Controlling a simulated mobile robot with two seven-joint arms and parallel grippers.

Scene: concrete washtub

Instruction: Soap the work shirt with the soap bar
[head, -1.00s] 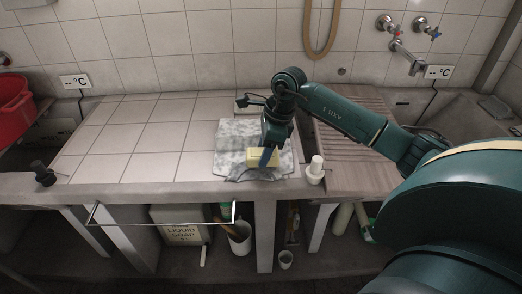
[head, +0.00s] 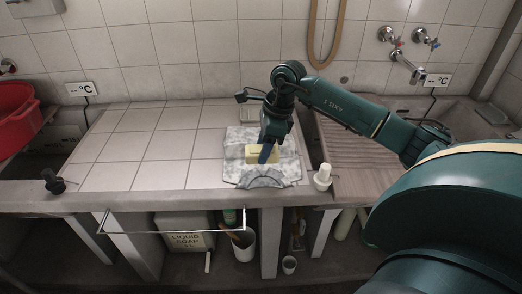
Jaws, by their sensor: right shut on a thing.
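The work shirt (head: 234,162) lies on the right end of the tiled counter. It looks like a mottled grey-white cloth, with a darker grey curved part (head: 262,181) at its front edge. The pale yellow soap bar (head: 254,158) is over the middle of the shirt. My right gripper (head: 265,155) points down and is shut on the soap bar; its fingers hide part of the bar. The bar appears to be at the cloth, but I cannot tell whether it touches. My left gripper is out of view.
A white bottle (head: 323,177) stands right of the shirt, by the ribbed washboard slope (head: 362,160). A red basin (head: 17,112) is at the far left. A small dark object (head: 53,181) sits at the front left edge. The tiled counter (head: 150,145) left of the shirt is clear.

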